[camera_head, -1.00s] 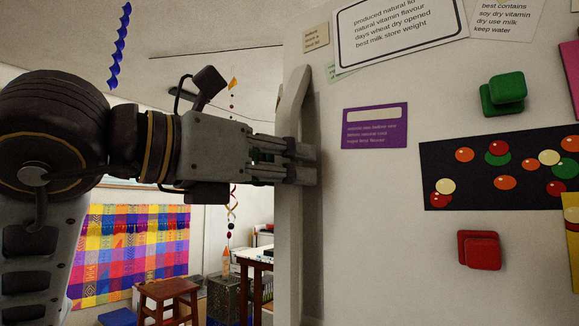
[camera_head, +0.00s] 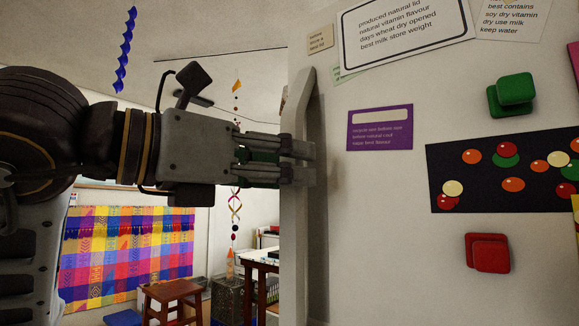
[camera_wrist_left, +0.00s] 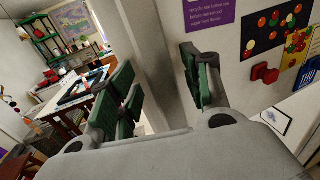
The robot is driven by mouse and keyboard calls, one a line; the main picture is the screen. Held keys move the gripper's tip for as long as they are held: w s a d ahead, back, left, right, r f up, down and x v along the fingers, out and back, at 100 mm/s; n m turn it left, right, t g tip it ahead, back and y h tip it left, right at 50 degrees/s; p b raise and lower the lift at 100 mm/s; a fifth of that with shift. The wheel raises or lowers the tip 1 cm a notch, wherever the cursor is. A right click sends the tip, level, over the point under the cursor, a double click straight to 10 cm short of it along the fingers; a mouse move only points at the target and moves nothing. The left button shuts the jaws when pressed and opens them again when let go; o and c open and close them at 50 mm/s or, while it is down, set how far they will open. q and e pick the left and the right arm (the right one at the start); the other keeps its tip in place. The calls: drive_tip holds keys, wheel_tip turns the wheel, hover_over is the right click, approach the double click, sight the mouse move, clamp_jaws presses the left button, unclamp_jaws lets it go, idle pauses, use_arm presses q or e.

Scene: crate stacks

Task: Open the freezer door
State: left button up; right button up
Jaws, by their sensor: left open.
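The white freezer door (camera_head: 380,230) fills the right of the head view and looks shut. Its long upright pale handle (camera_head: 294,245) runs along the door's left edge. My left gripper (camera_head: 308,162) comes in from the left at the handle, its fingers level and overlapping the handle's middle. In the left wrist view the handle (camera_wrist_left: 140,45) stands between the two parted green-padded fingers (camera_wrist_left: 163,90). The left gripper is open; I cannot tell whether either finger touches the handle. My right gripper is in neither view.
The door carries a purple note (camera_head: 380,128), a green magnet (camera_head: 515,90), a red magnet (camera_head: 488,253) and a dark dotted picture (camera_head: 480,195). Left of the door, a wooden stool (camera_head: 172,292) and a table (camera_head: 262,258) stand in the room behind.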

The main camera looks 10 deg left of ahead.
use_arm(q)
drive_tip(key=v, duration=1)
idle(0.6)
